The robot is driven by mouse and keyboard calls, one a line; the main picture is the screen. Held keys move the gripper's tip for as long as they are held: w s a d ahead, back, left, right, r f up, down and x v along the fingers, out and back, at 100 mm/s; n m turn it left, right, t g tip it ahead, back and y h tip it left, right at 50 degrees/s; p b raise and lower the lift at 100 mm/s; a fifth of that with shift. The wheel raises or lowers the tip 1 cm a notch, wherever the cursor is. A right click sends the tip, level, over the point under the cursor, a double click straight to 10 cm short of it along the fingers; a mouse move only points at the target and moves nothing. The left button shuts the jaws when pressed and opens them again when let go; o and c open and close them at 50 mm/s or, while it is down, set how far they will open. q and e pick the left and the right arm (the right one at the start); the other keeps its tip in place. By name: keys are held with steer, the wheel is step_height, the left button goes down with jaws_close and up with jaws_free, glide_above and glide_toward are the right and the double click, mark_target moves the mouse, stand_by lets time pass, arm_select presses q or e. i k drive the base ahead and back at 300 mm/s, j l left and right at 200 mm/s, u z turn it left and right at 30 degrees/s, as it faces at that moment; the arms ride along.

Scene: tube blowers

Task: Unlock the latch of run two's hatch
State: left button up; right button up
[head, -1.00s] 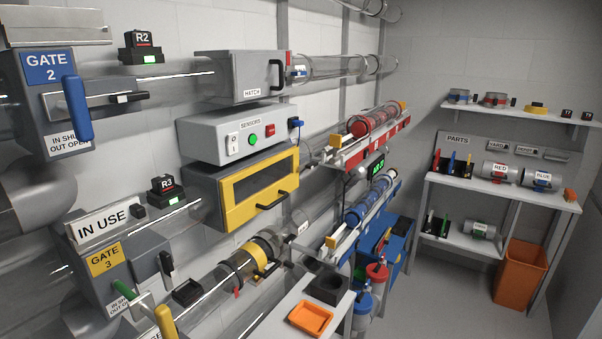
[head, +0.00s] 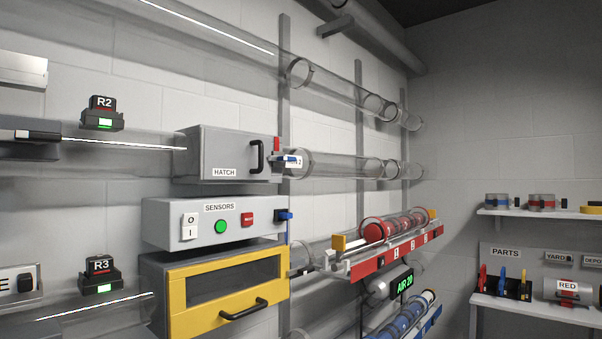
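The grey hatch box (head: 212,148), labelled HATCH, sits on run two's clear tube, level with the R2 unit (head: 103,113). Its front carries a black handle (head: 257,156) and looks closed. A small red piece (head: 277,144) stands upright at the box's right edge. Just below it a blue lever-like part (head: 283,158) sits beside a small white tag that appears to read 2. Which of these is the latch, and whether it is locked, I cannot tell at this size. Neither of my grippers is in view.
Below the hatch are the grey SENSORS box (head: 175,238) with buttons and a yellow-framed box (head: 182,325) with a handle. A red rack (head: 395,252) holding red canisters juts out at the right. Parts shelves (head: 540,307) stand further right.

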mark_target(281, 159)
steer(key=i+l+u, duration=0.2)
steer(key=i+l, duration=0.15)
steer(key=i, duration=0.15)
steer(key=i+l+u, duration=0.2)
steer(key=i+l, duration=0.2)
steer(key=i, duration=0.1)
